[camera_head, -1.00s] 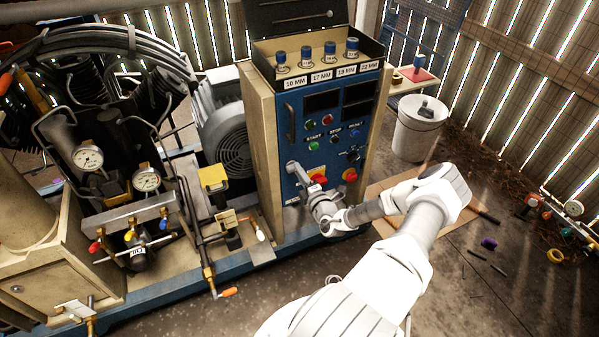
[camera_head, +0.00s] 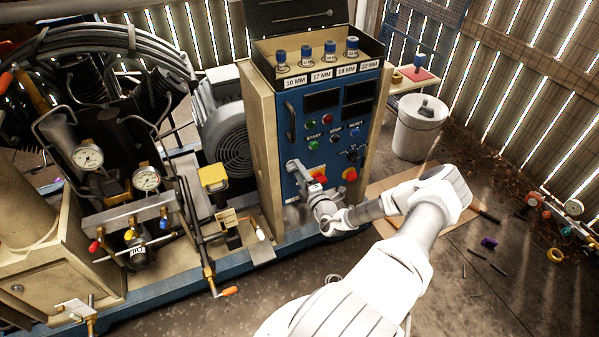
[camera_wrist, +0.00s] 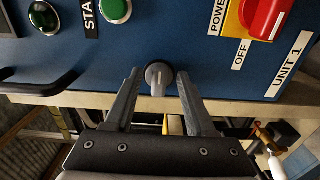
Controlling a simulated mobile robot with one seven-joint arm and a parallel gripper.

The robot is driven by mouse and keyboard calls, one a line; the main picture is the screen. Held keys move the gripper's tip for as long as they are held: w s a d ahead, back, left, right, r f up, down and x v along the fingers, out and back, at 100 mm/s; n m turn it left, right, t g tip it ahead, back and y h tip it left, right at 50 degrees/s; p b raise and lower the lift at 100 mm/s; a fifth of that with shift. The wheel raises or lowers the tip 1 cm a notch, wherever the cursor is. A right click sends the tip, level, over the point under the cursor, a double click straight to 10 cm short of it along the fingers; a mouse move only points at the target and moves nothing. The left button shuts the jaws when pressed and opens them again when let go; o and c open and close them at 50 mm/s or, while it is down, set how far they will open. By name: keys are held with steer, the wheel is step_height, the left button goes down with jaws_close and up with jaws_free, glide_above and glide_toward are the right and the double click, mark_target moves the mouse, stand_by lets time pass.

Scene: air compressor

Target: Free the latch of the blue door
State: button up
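The blue door (camera_head: 298,150) is the front panel of the beige control cabinet. In the wrist view its blue face (camera_wrist: 195,40) fills the upper part. The latch (camera_wrist: 158,78) is a small round dark knob with a grey grip bar, near the door's edge. The bar points roughly along my fingers. My gripper (camera_wrist: 159,76) is open, with one finger on each side of the latch; I cannot tell whether either touches it. In the head view my gripper (camera_head: 299,174) is at the door's lower left, and it hides the latch.
A dark handle (camera_head: 290,121) stands out from the door's left side. A green button (camera_wrist: 115,10) and a red power switch (camera_wrist: 265,15) are close to my gripper. Compressor pipes and gauges (camera_head: 88,157) fill the left. A white bucket (camera_head: 418,130) stands at the right.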

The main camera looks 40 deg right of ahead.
steer(key=p+v, duration=0.1)
steer(key=v, duration=1.6)
steer(key=shift+s+a, duration=0.15)
steer(key=shift+r, duration=0.1)
